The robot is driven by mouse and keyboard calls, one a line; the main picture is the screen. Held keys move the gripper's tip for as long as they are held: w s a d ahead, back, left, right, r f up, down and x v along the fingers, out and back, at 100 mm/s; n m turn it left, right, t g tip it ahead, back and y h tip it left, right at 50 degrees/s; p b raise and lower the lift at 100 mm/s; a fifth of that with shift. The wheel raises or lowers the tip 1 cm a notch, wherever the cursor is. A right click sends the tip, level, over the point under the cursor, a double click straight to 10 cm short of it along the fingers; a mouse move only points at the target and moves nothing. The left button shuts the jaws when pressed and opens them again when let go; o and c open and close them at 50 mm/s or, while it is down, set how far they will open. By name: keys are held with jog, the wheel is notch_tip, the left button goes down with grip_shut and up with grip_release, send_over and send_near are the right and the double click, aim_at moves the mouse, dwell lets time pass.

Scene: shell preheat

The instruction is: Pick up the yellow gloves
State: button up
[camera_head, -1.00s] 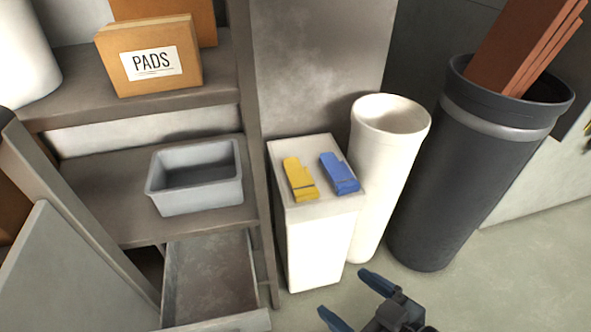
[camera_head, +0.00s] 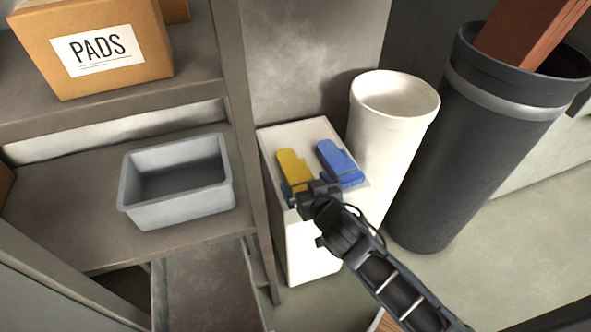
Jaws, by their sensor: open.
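The yellow gloves (camera_head: 293,165) lie flat on top of a white pedestal (camera_head: 279,139), on its left side. The blue gloves (camera_head: 338,160) lie beside them on the right. My gripper (camera_head: 306,187) is open at the near end of the yellow gloves, above the pedestal's front edge. The gripper hides the near part of the yellow gloves. I cannot tell whether its fingers touch them.
A grey shelf holds a PADS box (camera_head: 95,45) and a grey bin (camera_head: 178,210) at left. An open drawer (camera_head: 205,290) is below. A white cylinder (camera_head: 385,135) and a dark bin with brown boards (camera_head: 450,150) stand right of the pedestal.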

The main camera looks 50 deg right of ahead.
aim_at(300, 176)
jog(key=x, duration=0.5)
jog(key=shift+d, duration=0.1)
jog(key=shift+r, duration=0.1)
jog(key=c, duration=1.1)
jog(key=shift+o, duration=0.2)
